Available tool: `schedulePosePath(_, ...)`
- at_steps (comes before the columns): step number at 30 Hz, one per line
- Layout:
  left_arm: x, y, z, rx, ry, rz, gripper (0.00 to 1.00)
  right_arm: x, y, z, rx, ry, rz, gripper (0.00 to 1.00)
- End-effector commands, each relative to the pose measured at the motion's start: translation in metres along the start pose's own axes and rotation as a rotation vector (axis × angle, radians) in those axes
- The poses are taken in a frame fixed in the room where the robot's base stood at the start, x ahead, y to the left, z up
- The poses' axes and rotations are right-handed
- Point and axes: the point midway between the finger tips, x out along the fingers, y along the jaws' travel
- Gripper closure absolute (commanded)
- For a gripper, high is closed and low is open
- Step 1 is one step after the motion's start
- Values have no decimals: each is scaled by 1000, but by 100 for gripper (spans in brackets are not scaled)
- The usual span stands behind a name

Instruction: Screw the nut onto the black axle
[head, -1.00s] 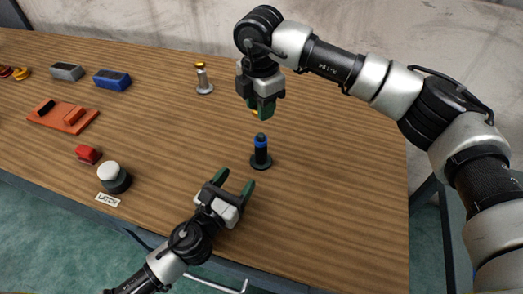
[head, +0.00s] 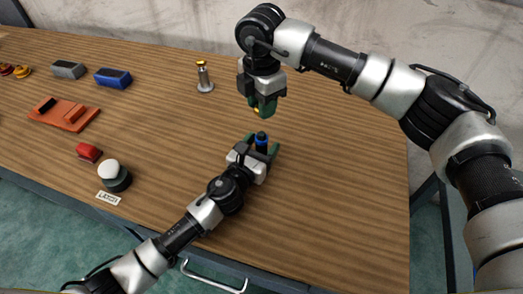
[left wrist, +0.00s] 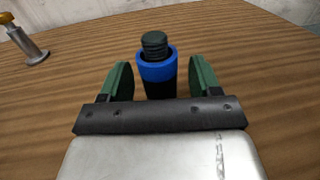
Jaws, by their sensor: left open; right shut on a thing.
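The black axle (head: 262,145) stands upright on the table, with a blue ring near its top. In the left wrist view the axle (left wrist: 157,88) shows its threaded dark tip above the blue ring (left wrist: 157,66). My left gripper (head: 262,150) is open, its green fingers on either side of the axle with small gaps. My right gripper (head: 262,108) hangs above the axle, pointing down, shut on a small yellow thing (head: 257,110), likely the nut, mostly hidden by the fingers. The axle's base is hidden behind my left gripper.
A grey post with a yellow top (head: 204,77) stands behind to the left. Further left are a blue block (head: 113,79), a grey block (head: 68,70), an orange tray (head: 62,117), a red block (head: 88,152) and a white-topped button (head: 110,172). The table's right side is clear.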

Motion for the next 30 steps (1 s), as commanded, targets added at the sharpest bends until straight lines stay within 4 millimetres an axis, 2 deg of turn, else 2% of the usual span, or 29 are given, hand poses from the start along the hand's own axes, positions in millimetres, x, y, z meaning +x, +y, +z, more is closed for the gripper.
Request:
schedulePosePath(6,0,0,0,0,0,0,37,0,0,0,0,0,0,90)
schedulePosePath(7,0,0,0,0,0,0,40,0,0,0,0,0,0,90)
schedulePosePath(19,0,0,0,0,0,1,100,0,0,0,0,0,0,90)
schedulePosePath(25,0,0,0,0,1,1,100,5,0,0,0,0,-1,90)
schedulePosePath(30,0,0,0,0,1,1,100,27,-1,0,0,0,-3,90)
